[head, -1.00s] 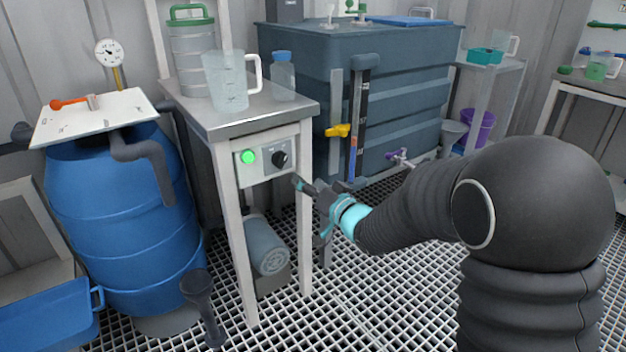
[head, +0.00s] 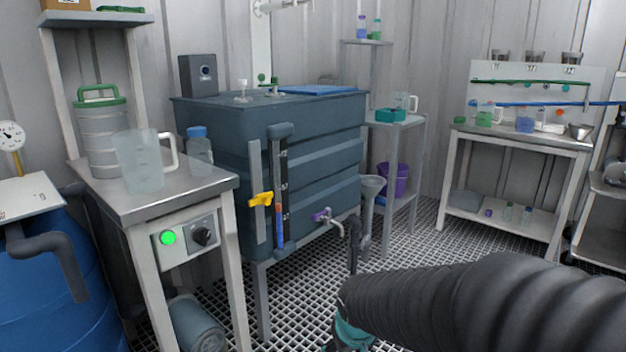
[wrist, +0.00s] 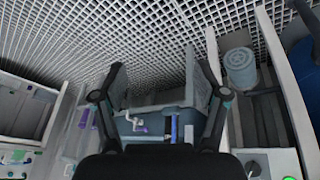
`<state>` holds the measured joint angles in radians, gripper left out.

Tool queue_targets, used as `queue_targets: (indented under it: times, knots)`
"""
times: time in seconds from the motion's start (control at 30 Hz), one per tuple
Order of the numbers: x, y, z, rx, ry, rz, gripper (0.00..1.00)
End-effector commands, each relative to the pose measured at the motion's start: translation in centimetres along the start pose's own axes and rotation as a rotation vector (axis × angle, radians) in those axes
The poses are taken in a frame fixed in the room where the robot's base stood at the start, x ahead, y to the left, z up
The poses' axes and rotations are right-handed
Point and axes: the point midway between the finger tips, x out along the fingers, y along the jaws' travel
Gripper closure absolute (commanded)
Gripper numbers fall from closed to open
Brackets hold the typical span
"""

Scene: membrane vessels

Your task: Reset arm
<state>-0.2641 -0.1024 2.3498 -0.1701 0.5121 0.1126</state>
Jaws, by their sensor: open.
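My arm (head: 470,305) reaches in from the lower right of the head view, with a black ribbed sleeve and a teal band (head: 352,332) near its end. The end of the arm is low in the picture and partly cut off by the bottom edge. In the wrist view my gripper (wrist: 158,82) is open, its two dark fingers spread apart with nothing held between them. Beyond the fingers, the wrist view shows the grey-blue tank with its purple-handled tap (wrist: 138,124) and the floor grating.
A steel table (head: 165,190) with a jug (head: 145,160) and a green-lit control box (head: 185,240) stands left. The large tank (head: 225,130) stands behind, with a yellow valve (head: 261,199). A bench (head: 520,140) stands right. The grating floor (head: 430,225) between is clear.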

Motion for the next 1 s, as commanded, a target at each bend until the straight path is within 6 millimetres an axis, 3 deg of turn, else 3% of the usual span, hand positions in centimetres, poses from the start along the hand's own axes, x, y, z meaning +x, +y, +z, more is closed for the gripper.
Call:
queue_targets:
  times: [0.03, 0.2, 0.43, 0.7, 1.0]
  knots:
    - [-1.7, 0.7, 1.5, 0.015, -0.026, 0.003, 0.27]
    - [-6.2, 2.0, 6.7, 0.063, -0.11, -0.007, 0.27]
    - [-11.4, 2.9, 11.4, 0.166, -0.098, -0.024, 0.27]
    - [-15.7, 4.5, 12.4, 0.251, 0.058, 0.013, 0.27]
    - [-16.6, 5.3, 12.5, 0.28, 0.092, 0.032, 0.27]
